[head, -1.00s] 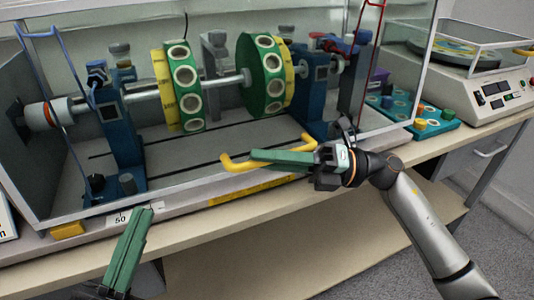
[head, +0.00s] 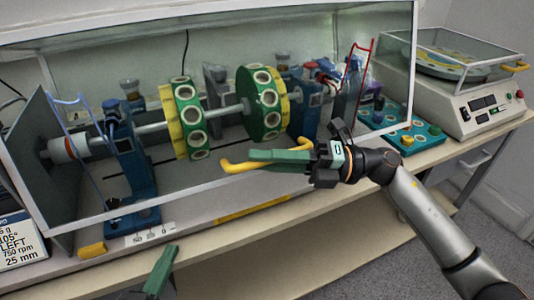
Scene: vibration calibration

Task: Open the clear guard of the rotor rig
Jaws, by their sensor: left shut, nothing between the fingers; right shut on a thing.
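The rotor rig's clear guard (head: 330,148) is a large transparent cover with a pale frame. Its front lower edge stands a little above the base, so it looks slightly raised. A yellow handle (head: 226,167) sits on its front. My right gripper (head: 252,160) is shut on the handle, its green fingers hiding much of the bar. Under the guard is the rotor, with two green-and-yellow discs (head: 190,118) on a steel shaft between blue stands (head: 132,165). My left gripper (head: 168,254) is shut and empty at the bottom, below the rig's front edge, partly out of frame.
A white balance-like machine (head: 470,105) with a clear cover stands at the right. A teal tray (head: 418,133) with coloured parts lies beside the rig. A card with text (head: 18,240) stands at the far left. The bench front edge (head: 330,190) runs below.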

